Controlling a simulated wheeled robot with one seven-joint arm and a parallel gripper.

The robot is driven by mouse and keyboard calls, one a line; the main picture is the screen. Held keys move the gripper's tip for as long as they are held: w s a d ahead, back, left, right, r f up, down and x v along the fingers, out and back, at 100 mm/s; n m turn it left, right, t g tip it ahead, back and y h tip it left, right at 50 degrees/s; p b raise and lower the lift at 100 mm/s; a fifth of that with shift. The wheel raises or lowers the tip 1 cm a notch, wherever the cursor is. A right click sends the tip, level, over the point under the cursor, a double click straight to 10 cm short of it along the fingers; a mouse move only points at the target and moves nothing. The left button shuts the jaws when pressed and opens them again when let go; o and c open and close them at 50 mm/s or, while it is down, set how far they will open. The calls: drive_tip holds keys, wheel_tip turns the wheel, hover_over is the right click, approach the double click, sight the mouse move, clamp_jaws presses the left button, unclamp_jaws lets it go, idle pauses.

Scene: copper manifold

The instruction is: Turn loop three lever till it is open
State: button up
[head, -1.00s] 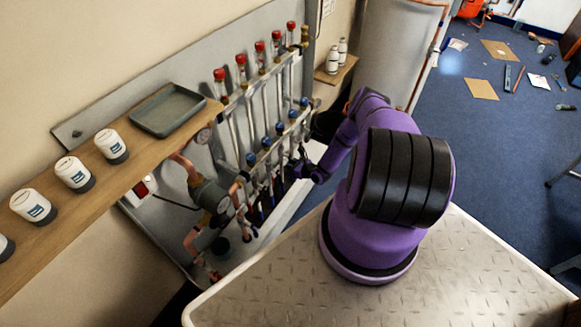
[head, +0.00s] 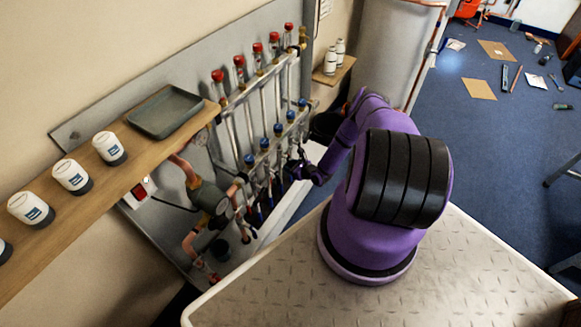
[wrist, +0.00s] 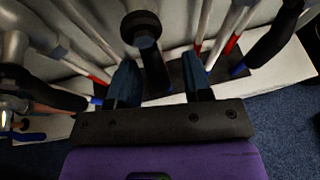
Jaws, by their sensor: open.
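The manifold (head: 262,118) stands on a grey backboard in the head view, with several red-capped tops and a lower row of blue caps. My gripper (head: 292,170) is at the lower right part of the manifold, below the blue caps. In the wrist view my gripper (wrist: 159,88) is open, its two dark blue fingers apart. A dark lever handle (wrist: 156,72) reaches down between the fingers, with gaps showing at its sides. A round dark cap (wrist: 140,27) sits above it. I cannot read which loop this lever belongs to; its far end is hidden by my gripper.
Pipes with red and blue bands and other dark handles (wrist: 277,40) flank my fingers closely. A wooden shelf (head: 130,168) with a grey tray (head: 165,111) and white pots projects at the left. A grey cylinder (head: 396,45) stands beyond my arm. Clutter lies on the blue floor.

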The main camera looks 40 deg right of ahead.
drive_tip(key=v, duration=1)
drive_tip(key=shift+s+r, duration=0.1)
